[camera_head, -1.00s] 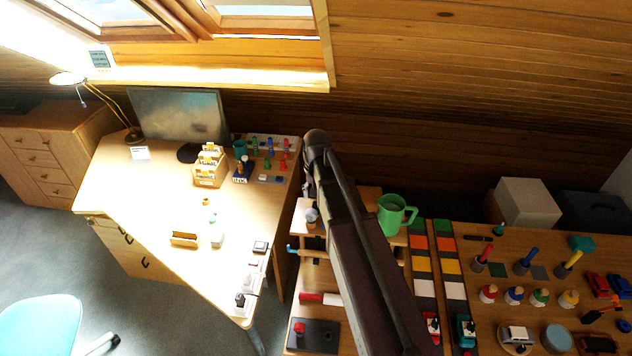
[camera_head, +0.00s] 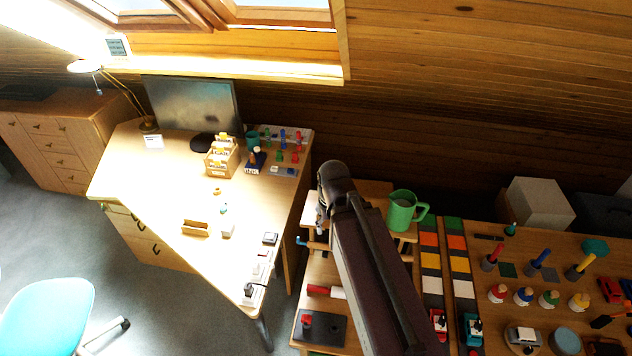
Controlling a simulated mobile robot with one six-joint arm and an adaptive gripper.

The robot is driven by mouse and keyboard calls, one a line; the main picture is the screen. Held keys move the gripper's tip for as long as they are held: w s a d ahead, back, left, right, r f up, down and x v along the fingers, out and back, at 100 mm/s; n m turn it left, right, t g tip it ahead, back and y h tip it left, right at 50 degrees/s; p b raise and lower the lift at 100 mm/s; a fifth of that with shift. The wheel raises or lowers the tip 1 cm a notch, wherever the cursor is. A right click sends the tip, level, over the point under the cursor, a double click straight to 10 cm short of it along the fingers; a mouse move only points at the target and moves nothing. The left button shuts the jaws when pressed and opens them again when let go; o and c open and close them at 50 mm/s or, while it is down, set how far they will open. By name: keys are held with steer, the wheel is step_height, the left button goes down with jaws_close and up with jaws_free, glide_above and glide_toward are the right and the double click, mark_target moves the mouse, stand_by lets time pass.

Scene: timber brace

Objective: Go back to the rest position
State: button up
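My arm reaches up from the bottom centre of the head view, over the wooden shelf bench (camera_head: 368,191) between the desk and the right-hand table. Its dark links hide part of that bench. The far end of my arm is near the green mug and left of it. My gripper's fingers cannot be made out, so I cannot see whether it is open or shut or holds anything.
A green mug (camera_head: 402,212) stands close to my arm's right side. The desk (camera_head: 150,195) at left carries a monitor (camera_head: 192,108) and a card box (camera_head: 222,158). The right-hand table (camera_head: 480,262) is crowded with coloured pieces. A blue chair (camera_head: 45,318) stands lower left.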

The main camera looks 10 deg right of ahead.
step_height(320, 180, down, 15)
steer(key=b, duration=1.5)
